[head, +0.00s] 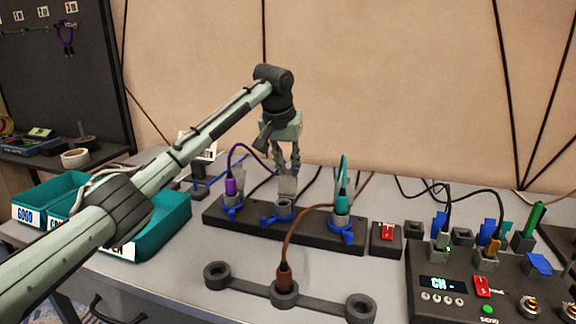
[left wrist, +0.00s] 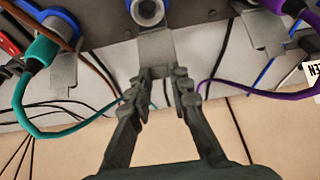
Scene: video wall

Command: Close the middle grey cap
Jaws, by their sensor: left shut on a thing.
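The middle grey cap (head: 287,187) stands raised behind the middle socket (head: 283,209) of the black socket strip (head: 310,229). My left gripper (head: 288,166) comes down on it from above and is shut on its upper edge. In the left wrist view the cap (left wrist: 156,48) sits between the fingertips of my left gripper (left wrist: 168,76), below the round open socket (left wrist: 147,10). No plug is in that socket. A purple plug (head: 231,187) stands in the left socket and a teal plug (head: 342,202) in the right one. My right gripper is not in view.
A brown cable runs to a plug (head: 284,275) in the grey three-ring bracket (head: 240,283) in front. A control panel (head: 450,300) with plugs and switches stands at the right. Teal bins (head: 170,222) are at the left, under my left arm.

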